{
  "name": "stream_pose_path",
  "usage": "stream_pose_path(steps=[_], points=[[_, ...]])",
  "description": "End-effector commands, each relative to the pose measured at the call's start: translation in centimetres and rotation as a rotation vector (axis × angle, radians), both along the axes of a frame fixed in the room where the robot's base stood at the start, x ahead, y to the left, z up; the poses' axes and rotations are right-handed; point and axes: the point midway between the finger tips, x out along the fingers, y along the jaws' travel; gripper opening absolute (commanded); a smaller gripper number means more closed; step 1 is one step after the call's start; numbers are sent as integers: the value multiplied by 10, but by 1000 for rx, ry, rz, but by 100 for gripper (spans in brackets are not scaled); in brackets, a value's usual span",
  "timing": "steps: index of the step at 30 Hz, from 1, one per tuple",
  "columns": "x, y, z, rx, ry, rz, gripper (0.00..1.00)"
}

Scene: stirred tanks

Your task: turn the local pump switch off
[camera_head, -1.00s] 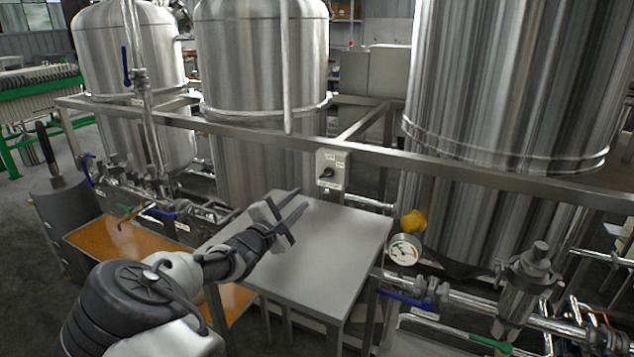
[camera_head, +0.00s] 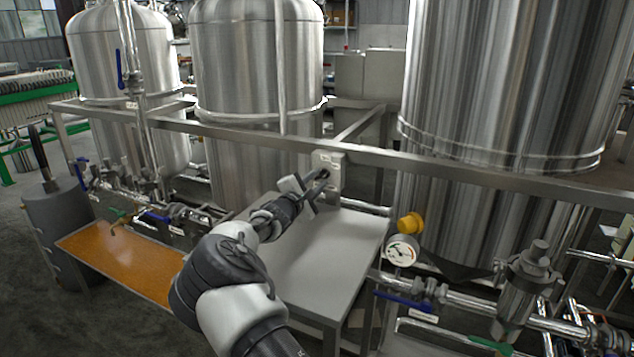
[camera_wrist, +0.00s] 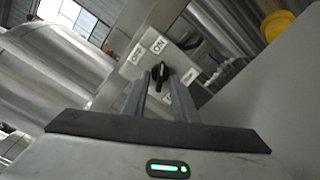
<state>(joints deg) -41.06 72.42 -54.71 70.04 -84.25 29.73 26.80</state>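The local pump switch is a light grey box (camera_head: 334,162) with a black rotary knob, mounted on the frame rail between the middle and right tanks. My gripper (camera_head: 318,183) is in front of the box, above the metal table. In the wrist view my gripper (camera_wrist: 160,82) has its two fingers apart, with the knob showing between their tips. I cannot tell whether the fingers touch the knob.
A bare grey metal table (camera_head: 315,255) lies below my arm. A pressure gauge (camera_head: 401,250) and a yellow cap (camera_head: 411,224) are right of it. A steel rail (camera_head: 430,162) crosses in front of the tanks. A blue-handled valve (camera_head: 402,302) stands at the lower right.

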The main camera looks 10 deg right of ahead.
Motion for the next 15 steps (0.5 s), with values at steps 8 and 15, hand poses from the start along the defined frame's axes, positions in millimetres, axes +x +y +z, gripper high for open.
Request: stream_pose_path(steps=[8, 15], points=[[0, 0, 0, 0, 0, 0, 6], [0, 0, 0, -2, 1, 0, 0]])
